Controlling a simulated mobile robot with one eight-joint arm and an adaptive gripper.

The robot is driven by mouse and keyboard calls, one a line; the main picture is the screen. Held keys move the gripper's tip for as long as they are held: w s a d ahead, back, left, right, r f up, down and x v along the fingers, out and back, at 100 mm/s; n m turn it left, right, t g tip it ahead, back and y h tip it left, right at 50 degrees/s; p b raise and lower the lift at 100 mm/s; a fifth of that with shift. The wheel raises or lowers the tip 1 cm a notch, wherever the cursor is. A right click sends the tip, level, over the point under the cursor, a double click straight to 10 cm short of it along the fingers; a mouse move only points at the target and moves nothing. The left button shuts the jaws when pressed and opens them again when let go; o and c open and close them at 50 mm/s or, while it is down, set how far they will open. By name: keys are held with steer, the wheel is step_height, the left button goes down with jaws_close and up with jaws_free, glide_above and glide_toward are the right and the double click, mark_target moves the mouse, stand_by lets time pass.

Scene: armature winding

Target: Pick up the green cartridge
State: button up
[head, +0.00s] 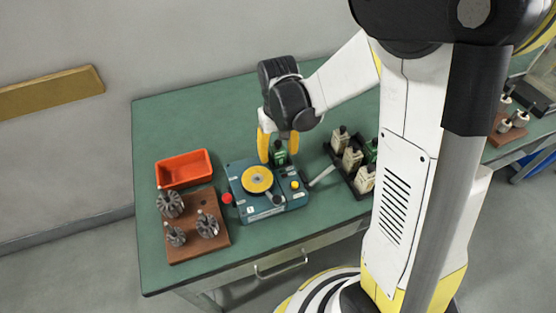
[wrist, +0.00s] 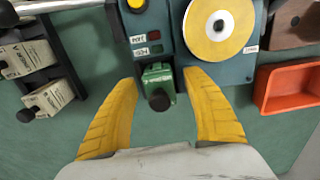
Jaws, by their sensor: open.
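The green cartridge (head: 280,154) stands at the back edge of the blue winding machine (head: 240,191), behind its yellow disc. In the wrist view the green cartridge (wrist: 157,83) shows its dark round knob towards the camera. My gripper (head: 277,160) is above and around it, with yellow fingers. In the wrist view my gripper (wrist: 165,92) is open, one finger on each side of the cartridge, with a gap on both sides. Another green cartridge (head: 371,150) sits in the black rack at right, partly hidden by my column.
The black rack (head: 343,172) with several cream cartridges stands right of the machine. An orange tray (head: 183,169) and a brown board (head: 218,236) with armatures are at left. A red knob (head: 227,198) sticks out of the machine's left side. The green table (head: 155,125) is clear at the back left.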

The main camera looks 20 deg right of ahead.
steer(key=shift+f, duration=0.45)
steer(key=shift+r, duration=0.1)
jaws_close()
steer(key=shift+r+p, duration=0.4)
steer(key=shift+r, duration=0.2)
steer(key=r+p, duration=0.1)
steer(key=r, duration=0.1)
steer(key=d+r+p, duration=0.1)
steer(key=shift+r, duration=0.4)
steer(key=d+r+p, duration=0.3)
steer(key=d+r, duration=0.3)
steer(key=d, duration=0.4)
steer(key=shift+s+d+p, duration=0.2)
steer(key=shift+d+p, duration=0.1)
steer(key=shift+d, duration=0.05)
